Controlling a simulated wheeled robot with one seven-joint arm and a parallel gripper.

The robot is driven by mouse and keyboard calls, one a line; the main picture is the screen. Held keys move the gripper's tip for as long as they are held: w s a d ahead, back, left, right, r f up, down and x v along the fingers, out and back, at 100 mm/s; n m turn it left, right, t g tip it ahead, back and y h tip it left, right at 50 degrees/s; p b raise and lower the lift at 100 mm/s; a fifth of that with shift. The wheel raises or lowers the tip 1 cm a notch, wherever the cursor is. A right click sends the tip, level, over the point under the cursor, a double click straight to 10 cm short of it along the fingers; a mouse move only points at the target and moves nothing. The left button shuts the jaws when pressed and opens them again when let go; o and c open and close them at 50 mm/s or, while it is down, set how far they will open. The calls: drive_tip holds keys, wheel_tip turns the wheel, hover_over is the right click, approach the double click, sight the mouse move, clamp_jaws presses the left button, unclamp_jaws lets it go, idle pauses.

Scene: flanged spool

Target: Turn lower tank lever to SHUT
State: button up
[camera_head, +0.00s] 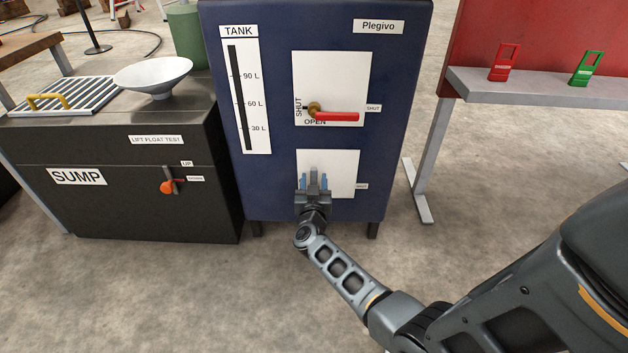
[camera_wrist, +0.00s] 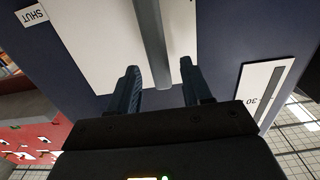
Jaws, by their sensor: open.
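The blue tank cabinet (camera_head: 270,185) stands in the middle of the head view. Its lower white panel (camera_head: 345,165) has a small SHUT label (camera_head: 362,186) at its right. The SHUT label also shows upside down in the wrist view (camera_wrist: 33,15). My gripper (camera_head: 313,180) is in front of this panel, with its fingers apart. In the wrist view a grey bar (camera_wrist: 150,35), seemingly the lower lever, runs down the picture to between my fingers (camera_wrist: 160,80), with gaps on both sides. My gripper hides the lever's pivot and most of its length in the head view.
The upper panel's red lever (camera_head: 336,116) points right, towards its SHUT label (camera_head: 373,108). The black sump box (camera_head: 120,205) with an orange-knobbed lever (camera_head: 172,186) stands close on the left. A grey shelf (camera_head: 540,88) is on the right. Floor before the cabinet is open.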

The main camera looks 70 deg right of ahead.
drive_tip(key=shift+b+x, duration=0.4)
drive_tip(key=shift+x, duration=1)
drive_tip(key=shift+c, duration=0.3)
clamp_jaws()
